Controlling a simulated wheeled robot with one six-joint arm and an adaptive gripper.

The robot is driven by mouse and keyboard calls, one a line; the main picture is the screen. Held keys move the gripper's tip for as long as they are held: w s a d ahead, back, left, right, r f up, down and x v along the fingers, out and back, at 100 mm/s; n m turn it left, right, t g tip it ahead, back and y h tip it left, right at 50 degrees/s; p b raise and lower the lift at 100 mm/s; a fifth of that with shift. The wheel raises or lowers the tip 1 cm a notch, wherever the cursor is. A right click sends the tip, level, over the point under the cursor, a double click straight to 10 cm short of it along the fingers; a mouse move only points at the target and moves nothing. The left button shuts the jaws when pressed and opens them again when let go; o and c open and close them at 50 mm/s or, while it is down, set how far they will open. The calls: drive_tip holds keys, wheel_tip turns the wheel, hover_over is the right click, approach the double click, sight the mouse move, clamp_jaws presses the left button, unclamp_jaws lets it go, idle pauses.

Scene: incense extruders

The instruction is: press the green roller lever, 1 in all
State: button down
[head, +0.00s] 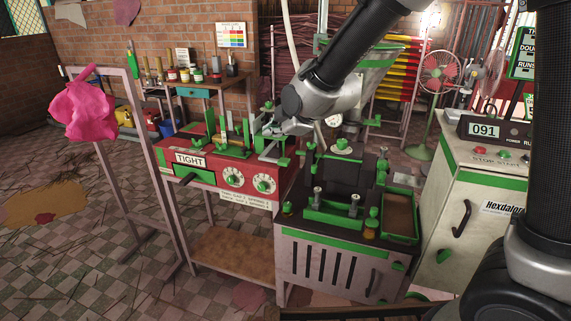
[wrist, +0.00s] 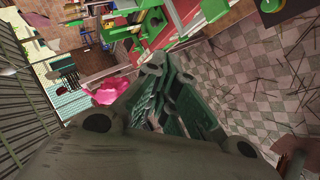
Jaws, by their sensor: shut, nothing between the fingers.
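My gripper (head: 274,130) is shut and empty above the right end of the red machine labelled TIGHT (head: 215,172). Its dark fingers (wrist: 172,82) lie close together in the wrist view, pointing toward the machine (wrist: 157,22). Several upright green levers and posts (head: 223,130) stand on the machine's top, left of the gripper. I cannot tell for sure which is the green roller lever. Green parts (head: 281,160) also sit just under the gripper, partly hidden by it. Touching or apart cannot be told.
A dark-topped cabinet (head: 330,230) with green trim, posts and a tray (head: 400,216) stands right of the red machine. A cream control cabinet (head: 470,190) is further right. A frame with a pink cloth (head: 84,112) stands left.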

wheel_tip(320, 180, down, 8)
drive_tip(key=w, duration=0.2)
drive_tip(key=shift+d+f, duration=0.25)
drive_tip(key=shift+d, duration=0.1)
idle(0.3)
drive_tip(key=shift+w+f, duration=0.1)
drive_tip(key=shift+w, duration=0.05)
idle(1.2)
drive_tip(key=shift+f, duration=0.3)
drive_tip(key=shift+w+d+f, duration=0.1)
drive_tip(key=shift+w+f, duration=0.1)
drive_tip(key=shift+f, duration=0.35)
drive_tip(key=shift+w+d+f, duration=0.1)
drive_tip(key=shift+w+f, duration=0.05)
drive_tip(key=shift+f, duration=0.35)
idle(1.6)
drive_tip(key=shift+r, duration=0.1)
drive_tip(key=shift+s+a+r, duration=0.1)
drive_tip(key=shift+s+r, duration=0.1)
drive_tip(key=shift+r, duration=0.5)
drive_tip(key=shift+s+a+r, duration=0.1)
drive_tip(key=shift+s+r, duration=0.1)
drive_tip(key=shift+r, duration=0.45)
